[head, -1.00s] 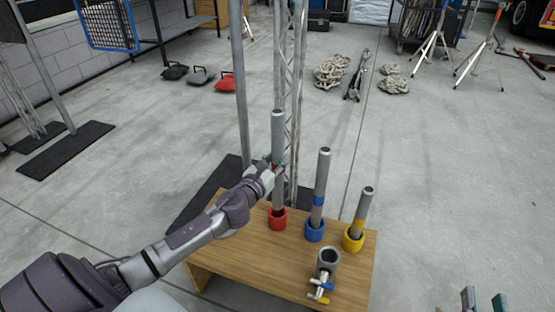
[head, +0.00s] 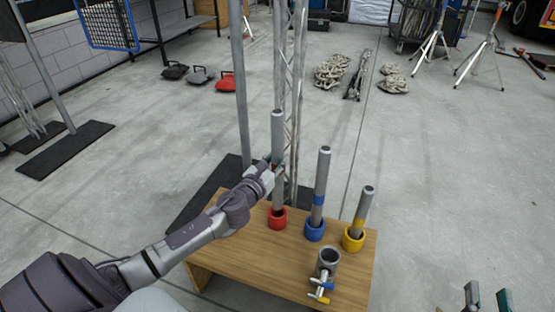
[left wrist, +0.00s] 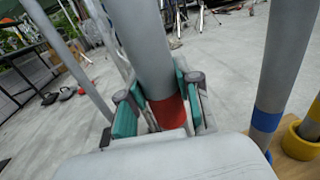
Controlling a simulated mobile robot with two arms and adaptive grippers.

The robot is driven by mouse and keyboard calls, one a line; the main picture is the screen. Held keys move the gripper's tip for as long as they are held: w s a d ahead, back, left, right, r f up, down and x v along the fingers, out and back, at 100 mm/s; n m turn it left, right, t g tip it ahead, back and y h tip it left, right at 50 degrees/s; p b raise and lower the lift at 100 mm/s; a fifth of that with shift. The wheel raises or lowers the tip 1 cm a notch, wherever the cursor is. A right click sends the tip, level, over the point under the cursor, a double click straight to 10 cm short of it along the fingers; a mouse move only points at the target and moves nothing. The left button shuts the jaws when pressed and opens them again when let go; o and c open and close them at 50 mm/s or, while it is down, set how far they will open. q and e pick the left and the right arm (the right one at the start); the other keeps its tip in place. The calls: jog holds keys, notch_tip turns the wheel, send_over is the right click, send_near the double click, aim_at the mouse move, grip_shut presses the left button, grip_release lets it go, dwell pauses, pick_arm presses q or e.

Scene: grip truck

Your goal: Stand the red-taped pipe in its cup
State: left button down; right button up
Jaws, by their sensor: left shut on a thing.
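The red-taped pipe (head: 277,133) stands upright with its lower end in the red cup (head: 277,219) on the wooden table. My left gripper (head: 274,171) is shut on this pipe partway up. In the left wrist view the green pads of the left gripper (left wrist: 156,106) sit on either side of the pipe, at its red tape (left wrist: 168,111). The bottom of the pipe inside the cup is hidden. My right gripper (head: 488,298) is at the lower right edge, away from the table, with its two fingers apart and nothing between them.
A blue-taped pipe (head: 321,175) stands in a blue cup (head: 315,231), and a yellow-taped pipe (head: 363,208) leans in a yellow cup (head: 353,240). A grey holder (head: 328,261) with small coloured-handled items is at the front of the table (head: 245,256). A metal truss rises behind.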

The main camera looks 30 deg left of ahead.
jog(key=s+r+t+y+b, duration=0.2)
jog(key=s+r+t, duration=0.1)
jog(key=r+t, duration=0.4)
notch_tip(320, 180, up, 3)
jog(key=shift+s+a+f+b, duration=0.1)
jog(key=shift+s+a+b, duration=0.1)
jog(key=shift+s+b, duration=0.15)
dwell(2.4)
jog(key=shift+s, duration=0.1)
jog(key=shift+y, duration=0.4)
jog(key=shift+s, duration=0.1)
